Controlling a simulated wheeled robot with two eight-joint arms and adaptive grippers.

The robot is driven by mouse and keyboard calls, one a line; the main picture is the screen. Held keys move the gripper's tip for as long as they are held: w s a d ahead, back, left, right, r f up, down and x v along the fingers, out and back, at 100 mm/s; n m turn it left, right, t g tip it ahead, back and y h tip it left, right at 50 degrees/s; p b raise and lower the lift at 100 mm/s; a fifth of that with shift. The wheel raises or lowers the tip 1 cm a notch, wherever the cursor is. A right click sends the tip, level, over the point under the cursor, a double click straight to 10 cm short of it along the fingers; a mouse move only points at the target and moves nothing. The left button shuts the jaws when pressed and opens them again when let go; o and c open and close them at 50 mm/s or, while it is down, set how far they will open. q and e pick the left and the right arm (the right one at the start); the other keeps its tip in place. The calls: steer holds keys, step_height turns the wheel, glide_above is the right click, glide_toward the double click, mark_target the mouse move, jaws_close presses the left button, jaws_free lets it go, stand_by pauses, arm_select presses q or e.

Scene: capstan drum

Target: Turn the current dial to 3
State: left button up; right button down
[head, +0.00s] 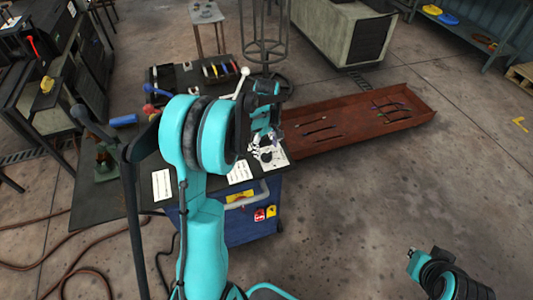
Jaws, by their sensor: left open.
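A blue machine (236,224) stands in the middle with a dark top. A pale panel (281,158) with dark marks is at its right end. A small dark round shape on it, partly behind my left gripper, may be the current dial; its setting is too small to read. My left gripper (264,146) is open over this panel, and I cannot tell whether it touches the dial. My teal left arm hides much of the machine's top. Part of my right arm shows at the lower right, without a clear gripper.
A white-knobbed lever (243,80) stands behind my left arm. A long rust-red tray (350,122) with thin rods lies to the right. A wire cage stand (265,45) is at the back. Hoses (60,250) lie on the left floor. The right floor is clear.

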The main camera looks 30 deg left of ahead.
arm_select(q)
steer(key=shift+f, duration=1.05)
steer(key=c, duration=1.2)
steer(key=shift+o, duration=0.2)
steer(key=shift+m, duration=0.3)
steer(key=m, duration=0.3)
steer(key=shift+m, duration=0.3)
steer(key=shift+m+p, duration=0.45)
steer(key=shift+m, duration=1.75)
